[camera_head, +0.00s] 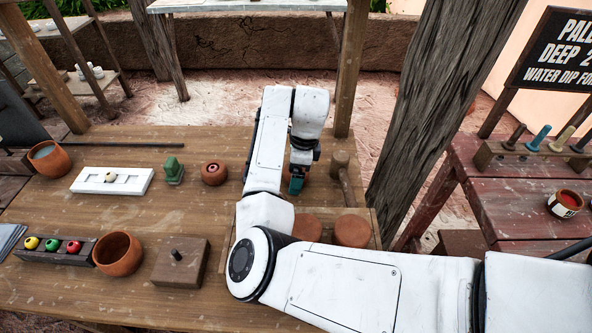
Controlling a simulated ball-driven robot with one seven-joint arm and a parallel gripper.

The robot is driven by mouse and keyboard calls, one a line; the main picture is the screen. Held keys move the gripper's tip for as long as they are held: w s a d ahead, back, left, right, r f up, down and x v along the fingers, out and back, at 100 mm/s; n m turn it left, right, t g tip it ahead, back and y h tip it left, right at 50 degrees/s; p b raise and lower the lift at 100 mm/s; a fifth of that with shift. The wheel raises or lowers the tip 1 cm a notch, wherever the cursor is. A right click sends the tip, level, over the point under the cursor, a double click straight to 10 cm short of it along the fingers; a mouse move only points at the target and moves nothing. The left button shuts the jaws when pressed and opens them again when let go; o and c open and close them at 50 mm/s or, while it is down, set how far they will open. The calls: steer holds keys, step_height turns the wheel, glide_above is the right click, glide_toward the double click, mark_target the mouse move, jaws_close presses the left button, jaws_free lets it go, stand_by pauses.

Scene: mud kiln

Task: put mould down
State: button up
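My gripper (296,184) points down over the right part of the wooden table, near a wooden mallet. My wrist hides most of this spot, so I cannot tell whether the fingers are open or shut on something. I cannot tell for sure which thing is the mould. A white block with recesses and a small pale ball (112,181) lies at the left. A small green stepped piece (174,171) stands right of it.
A round clay pot (214,173), a clay bowl (118,254), a wooden block with a peg (181,262) and a rack of coloured balls (52,248) stand on the table. The mallet (343,178) and two clay discs (352,231) lie at the right. A post rises beyond.

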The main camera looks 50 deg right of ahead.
steer(key=shift+o, duration=0.2)
step_height(320, 180, up, 12)
steer(key=s+d, duration=0.1)
steer(key=shift+s, duration=0.2)
